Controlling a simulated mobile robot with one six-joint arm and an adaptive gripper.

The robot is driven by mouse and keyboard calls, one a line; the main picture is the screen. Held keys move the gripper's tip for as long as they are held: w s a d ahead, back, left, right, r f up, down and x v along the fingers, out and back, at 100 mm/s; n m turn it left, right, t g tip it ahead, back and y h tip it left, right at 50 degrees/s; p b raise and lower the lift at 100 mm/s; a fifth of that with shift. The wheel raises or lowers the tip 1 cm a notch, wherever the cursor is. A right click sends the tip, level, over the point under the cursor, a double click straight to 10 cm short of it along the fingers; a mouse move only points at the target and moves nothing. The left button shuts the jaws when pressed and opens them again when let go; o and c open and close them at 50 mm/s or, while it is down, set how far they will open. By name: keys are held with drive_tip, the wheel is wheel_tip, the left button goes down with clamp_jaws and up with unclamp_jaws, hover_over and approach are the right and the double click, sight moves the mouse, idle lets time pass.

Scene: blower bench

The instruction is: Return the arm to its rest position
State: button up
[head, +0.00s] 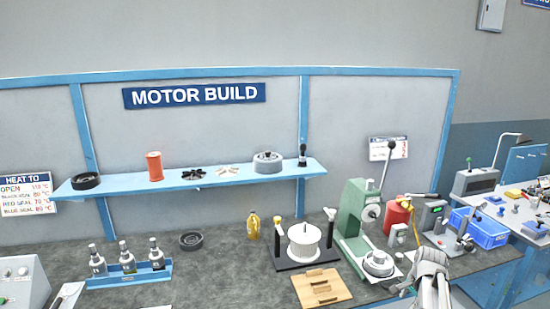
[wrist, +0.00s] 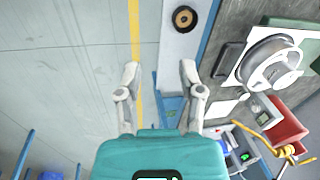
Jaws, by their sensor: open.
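My gripper (wrist: 159,75) is open and empty in the wrist view, its two fingers spread apart above the floor and the bench's edge. In the head view my arm's end (head: 432,275) shows at the lower right, in front of the bench, right of the green press (head: 357,215). Its fingertips are hard to make out there. Nothing is held between the fingers.
The bench (head: 225,270) carries a white spool (head: 304,241), a wooden board (head: 321,288), a blue bottle rack (head: 130,277) and a red canister (head: 397,220). A blue bin (head: 482,230) stands farther right. In the wrist view, open floor (wrist: 60,80) lies left.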

drive_tip(key=s+a+f+n+b, duration=0.1)
drive_tip(key=s+a+n, duration=0.2)
drive_tip(key=a, duration=0.5)
drive_tip(key=s+a+f+n+g+b, duration=0.1)
drive_tip(key=s+a+n, duration=0.3)
drive_tip(key=a, duration=0.5)
drive_tip(key=s+a+f+n+g+b, duration=0.1)
drive_tip(key=s+a+f+n, duration=0.1)
drive_tip(key=a+n, duration=0.4)
drive_tip(key=shift+s+a+f+n+h+b, duration=0.15)
drive_tip(key=shift+s+a+n+h+b, duration=0.2)
drive_tip(key=shift+s+a, duration=0.65)
drive_tip(key=shift+w+a, duration=0.15)
drive_tip(key=shift+w, duration=0.05)
